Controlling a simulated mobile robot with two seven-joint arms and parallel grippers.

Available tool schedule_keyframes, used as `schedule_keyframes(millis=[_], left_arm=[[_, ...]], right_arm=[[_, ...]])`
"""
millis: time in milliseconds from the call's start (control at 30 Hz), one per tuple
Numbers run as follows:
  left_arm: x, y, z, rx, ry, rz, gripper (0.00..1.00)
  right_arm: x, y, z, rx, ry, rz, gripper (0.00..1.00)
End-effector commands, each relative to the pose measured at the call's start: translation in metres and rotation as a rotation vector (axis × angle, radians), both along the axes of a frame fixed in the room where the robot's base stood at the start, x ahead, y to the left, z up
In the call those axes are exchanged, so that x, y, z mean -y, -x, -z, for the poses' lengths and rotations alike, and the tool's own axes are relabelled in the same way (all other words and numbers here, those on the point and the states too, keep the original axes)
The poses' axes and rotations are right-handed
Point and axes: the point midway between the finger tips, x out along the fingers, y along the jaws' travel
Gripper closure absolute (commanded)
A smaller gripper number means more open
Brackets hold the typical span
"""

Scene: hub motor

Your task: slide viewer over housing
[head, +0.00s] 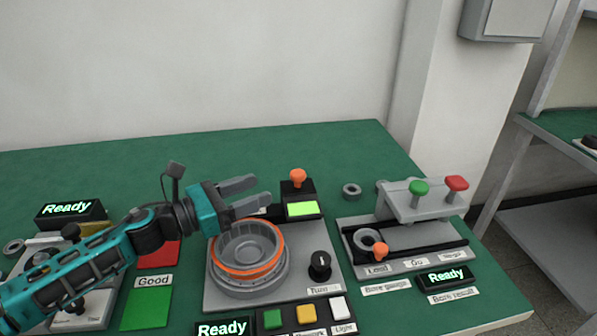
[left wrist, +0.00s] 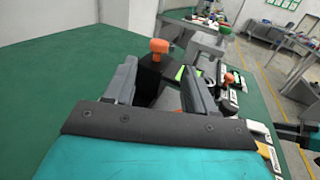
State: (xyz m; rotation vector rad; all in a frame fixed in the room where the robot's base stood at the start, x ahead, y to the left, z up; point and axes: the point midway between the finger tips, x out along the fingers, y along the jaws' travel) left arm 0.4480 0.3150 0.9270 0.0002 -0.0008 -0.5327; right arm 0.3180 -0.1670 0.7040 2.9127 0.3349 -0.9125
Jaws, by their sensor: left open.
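The viewer (head: 299,198) is a black block with a lit green screen and an orange knob on top, standing at the back of a grey station plate. The housing (head: 248,262) is a grey round cup with an orange ring around its rim, on the same plate in front of the viewer. My left gripper (head: 262,190) is open and empty above the back of the housing, its fingers pointing right toward the viewer. In the left wrist view the orange knob (left wrist: 159,47) shows beyond the gap between the open fingers (left wrist: 160,80).
A black dial (head: 320,265) stands right of the housing, with coloured buttons (head: 306,313) in front. Another station with a grey bridge (head: 405,203) and green and red knobs is at right. Red and green pads lie left. The green table behind is clear.

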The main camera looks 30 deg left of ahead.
Motion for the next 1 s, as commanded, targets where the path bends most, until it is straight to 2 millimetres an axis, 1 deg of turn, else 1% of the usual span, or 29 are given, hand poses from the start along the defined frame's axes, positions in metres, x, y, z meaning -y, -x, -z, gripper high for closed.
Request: schedule_keyframes(millis=[33,100,600,800,1000], left_arm=[[0.004,-0.007,-0.002,0.004,-0.001,0.000,0.45],[0.009,-0.016,-0.002,0.004,0.001,0.001,0.45],[0.042,-0.073,-0.002,0.003,-0.001,-0.001,0.45],[0.051,-0.087,-0.001,0.001,0.001,-0.002,0.45],[0.054,-0.092,0.000,-0.001,-0.001,-0.001,0.45]], right_arm=[[0.000,0.000,0.000,-0.001,0.000,0.000,0.57],[0.000,0.000,-0.001,0.000,0.000,0.000,0.57],[0.002,-0.002,-0.008,0.013,0.004,0.004,0.57],[0.004,-0.002,-0.009,0.014,0.004,0.008,0.57],[0.004,-0.001,-0.008,0.011,0.004,0.011,0.57]])
